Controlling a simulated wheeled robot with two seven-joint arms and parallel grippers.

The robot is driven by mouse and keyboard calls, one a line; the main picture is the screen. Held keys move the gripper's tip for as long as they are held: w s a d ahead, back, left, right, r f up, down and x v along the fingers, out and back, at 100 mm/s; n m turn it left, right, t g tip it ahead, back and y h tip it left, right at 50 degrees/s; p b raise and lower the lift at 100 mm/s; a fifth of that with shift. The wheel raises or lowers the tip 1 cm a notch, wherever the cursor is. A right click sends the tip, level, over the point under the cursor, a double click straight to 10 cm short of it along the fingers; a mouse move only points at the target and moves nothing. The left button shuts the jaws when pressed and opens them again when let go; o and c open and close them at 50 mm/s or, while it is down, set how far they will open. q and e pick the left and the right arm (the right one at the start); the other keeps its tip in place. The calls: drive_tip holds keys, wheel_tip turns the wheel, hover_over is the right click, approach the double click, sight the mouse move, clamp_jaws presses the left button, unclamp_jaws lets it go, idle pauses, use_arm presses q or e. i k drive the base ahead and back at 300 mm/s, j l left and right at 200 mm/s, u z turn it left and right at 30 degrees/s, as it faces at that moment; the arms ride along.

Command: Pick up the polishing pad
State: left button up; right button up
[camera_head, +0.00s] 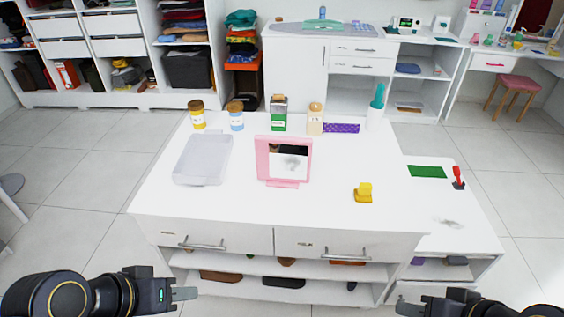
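A small yellow block with a raised grip (363,193) sits on the right part of the white island top. A flat green rectangle (427,171) lies on the lower side surface at the right. I cannot tell for certain which of these is the polishing pad. My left gripper (186,294) is low in front of the island's drawers, apart from everything on top. My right gripper (404,305) is at the bottom edge, right of centre, also clear of the top. Both seem empty, and their finger gaps are too unclear to judge.
A pink-framed mirror (284,160) stands mid-top, with a clear tray (203,159) to its left. A red-handled tool (458,177) stands at the right. The front top is clear.

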sight(362, 194)
drive_tip(key=i+j+z, duration=0.1)
drive_tip(key=i+j, duration=0.15)
drive_tip(key=i, duration=0.25)
drive_tip(key=i+j, duration=0.3)
drive_tip(key=i, duration=0.15)
drive_tip(key=z, duration=0.05)
